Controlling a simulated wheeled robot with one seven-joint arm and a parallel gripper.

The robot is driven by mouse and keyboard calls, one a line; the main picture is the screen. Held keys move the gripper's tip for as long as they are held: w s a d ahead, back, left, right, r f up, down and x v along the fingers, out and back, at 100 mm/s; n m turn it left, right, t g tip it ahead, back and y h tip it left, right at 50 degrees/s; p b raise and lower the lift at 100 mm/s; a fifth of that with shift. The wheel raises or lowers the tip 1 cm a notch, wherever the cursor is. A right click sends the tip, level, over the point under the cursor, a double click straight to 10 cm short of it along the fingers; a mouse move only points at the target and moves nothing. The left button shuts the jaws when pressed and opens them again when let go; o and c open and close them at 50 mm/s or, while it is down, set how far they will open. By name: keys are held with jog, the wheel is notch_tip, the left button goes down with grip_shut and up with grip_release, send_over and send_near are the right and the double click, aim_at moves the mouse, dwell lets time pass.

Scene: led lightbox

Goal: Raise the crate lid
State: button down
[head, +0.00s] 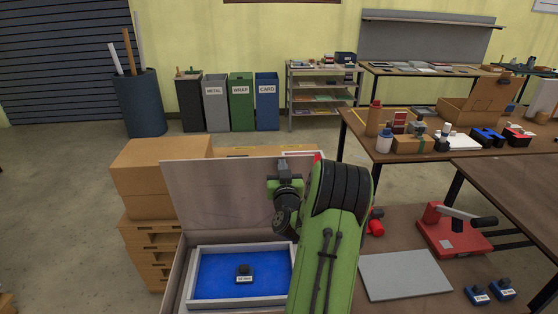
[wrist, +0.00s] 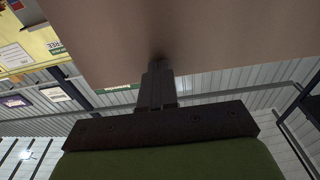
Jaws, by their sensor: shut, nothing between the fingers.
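The crate (head: 176,283) stands open at the front of the bench, with its lid (head: 215,200) standing up, nearly vertical, along the back edge. Inside is a blue panel (head: 215,272) in a pale frame, with a small dark knobbed, labelled piece (head: 244,273) on it. My gripper (head: 284,183) is in front of the lid's right part, with its fingertips unclear in the head view. In the wrist view, the shut, empty fingers (wrist: 158,85) point at the plain lid face (wrist: 190,40); they reach its lower edge and seem to touch it. My green arm hides the crate's right side.
Cardboard boxes (head: 160,175) stand behind and left of the crate. A grey plate (head: 404,275), a red lever press (head: 452,235) and blue labelled pieces (head: 478,295) lie to the right. A cluttered table (head: 400,155) stands behind. The floor at left is clear.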

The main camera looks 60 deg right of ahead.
aim_at(282, 156)
jog(key=shift+w+d+r+g+y+p, duration=0.2)
jog(key=shift+w+d+r+y+p, duration=0.3)
jog(key=shift+p, duration=1.4)
jog(key=shift+w+d+r+g+y+p, duration=0.15)
jog(key=shift+w+d+p, duration=0.55)
jog(key=shift+p, duration=1.2)
jog(key=shift+d+f+p, duration=0.15)
jog(key=shift+d+p, duration=0.4)
jog(key=shift+p, duration=0.5)
jog(key=shift+w+d+f, duration=0.1)
jog(key=shift+w+f, duration=0.05)
jog(key=shift+f, duration=0.1)
jog(key=shift+f, duration=0.1)
